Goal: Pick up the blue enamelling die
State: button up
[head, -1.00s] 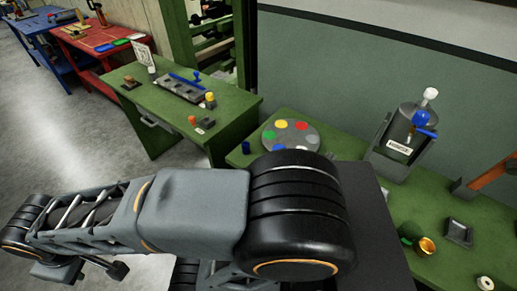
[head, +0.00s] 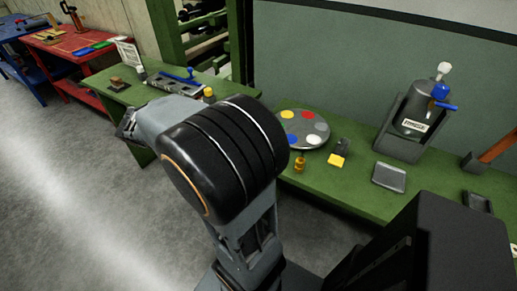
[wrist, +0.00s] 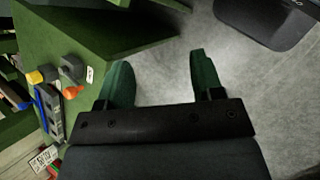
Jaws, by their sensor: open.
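My gripper (wrist: 162,75) shows in the wrist view with its two dark green fingers apart. Nothing is between them, and bare floor lies beyond. In the head view my own arm covers the gripper's fingers. I cannot pick out the blue die for certain in either current view. A small blue piece stood left of the round colour plate (head: 302,129) in the earlier head view. My arm now covers that spot.
The left green bench (wrist: 60,30) holds a yellow-topped piece (wrist: 36,77), a grey labelled block (wrist: 72,70) and an orange piece (wrist: 71,93).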

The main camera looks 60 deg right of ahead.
jog(key=s+d+f+n+g+h+b, duration=0.1)
jog(key=d+f+g, duration=0.1)
jog(key=d, duration=0.4)
jog(key=d+f+n+g+h+b, duration=0.1)
jog(key=d+f+h, duration=0.1)
jog(key=d, duration=0.4)
jog(key=s+d+f+n+g+h+b, duration=0.1)
jog(key=d+f+n+g+b, duration=0.1)
jog(key=d, duration=0.4)
jog(key=shift+s+d+f+g, duration=0.1)
jog(key=shift+s+f+g, duration=0.25)
jog(key=shift+f, duration=0.1)
jog(key=shift+b+x, duration=0.35)
jog(key=shift+x, duration=2.65)
jog(key=c, duration=1)
jog(key=shift+r, duration=0.1)
